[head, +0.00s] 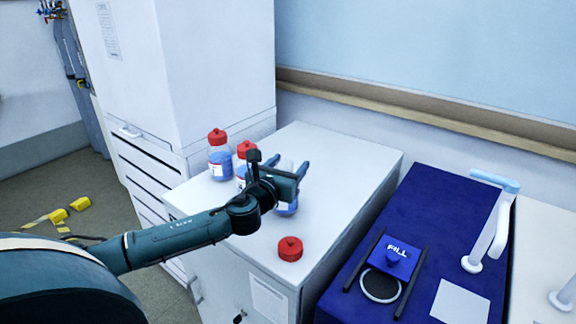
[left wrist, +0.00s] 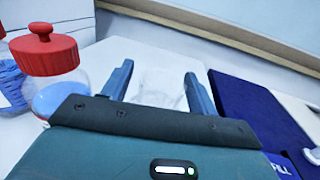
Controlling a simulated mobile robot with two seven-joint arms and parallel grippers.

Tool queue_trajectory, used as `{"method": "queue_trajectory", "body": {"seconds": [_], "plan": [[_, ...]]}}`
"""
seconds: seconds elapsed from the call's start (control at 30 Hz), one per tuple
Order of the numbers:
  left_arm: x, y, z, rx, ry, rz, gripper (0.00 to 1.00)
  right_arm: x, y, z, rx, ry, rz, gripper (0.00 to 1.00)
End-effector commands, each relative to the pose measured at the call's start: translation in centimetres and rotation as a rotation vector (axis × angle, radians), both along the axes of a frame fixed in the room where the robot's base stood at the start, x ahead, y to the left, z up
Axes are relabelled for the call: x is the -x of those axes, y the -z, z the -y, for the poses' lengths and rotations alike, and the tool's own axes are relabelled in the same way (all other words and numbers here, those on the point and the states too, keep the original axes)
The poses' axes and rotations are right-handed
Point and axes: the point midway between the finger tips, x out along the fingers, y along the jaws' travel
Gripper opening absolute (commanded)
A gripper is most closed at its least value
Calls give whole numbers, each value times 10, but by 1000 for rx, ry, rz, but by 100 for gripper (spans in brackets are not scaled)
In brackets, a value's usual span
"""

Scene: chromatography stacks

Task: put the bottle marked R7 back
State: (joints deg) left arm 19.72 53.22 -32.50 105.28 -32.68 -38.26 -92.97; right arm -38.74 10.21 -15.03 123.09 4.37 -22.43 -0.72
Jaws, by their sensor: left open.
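My left gripper (head: 289,164) reaches over the white cabinet top and is open. An uncapped clear bottle with blue liquid (head: 287,208) stands at it, partly hidden by the gripper. In the left wrist view its faint clear glass (left wrist: 160,85) shows between the two spread fingers (left wrist: 158,78). A loose red cap (head: 290,248) lies on the cabinet top nearer the front. Two red-capped bottles with blue liquid stand to the left, one at the back (head: 219,160) and one partly behind my gripper (head: 245,150). I cannot read R7 on any label.
The white cabinet top (head: 340,160) is clear at the back right. A tall white cabinet (head: 215,70) stands at the left.

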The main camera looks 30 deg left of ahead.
Motion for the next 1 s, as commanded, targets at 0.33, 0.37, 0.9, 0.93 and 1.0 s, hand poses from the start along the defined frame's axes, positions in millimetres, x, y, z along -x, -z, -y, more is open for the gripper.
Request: {"method": "queue_trajectory", "body": {"seconds": [0.33,0.37,0.9,0.93,1.0], "plan": [[29,-1,3,-4,3,-3,59,1,3,0,3,-3,-3,36],[36,-1,4,-4,3,-3,59,1,3,0,3,-2,-4,36],[117,-3,14,-1,1,0,59,-1,4,-1,-17,6,3,36],[118,-3,14,-1,0,0,59,-1,4,-1,-18,8,5,36],[119,-4,14,-1,0,1,59,-2,3,-1,-21,9,6,36]]}}
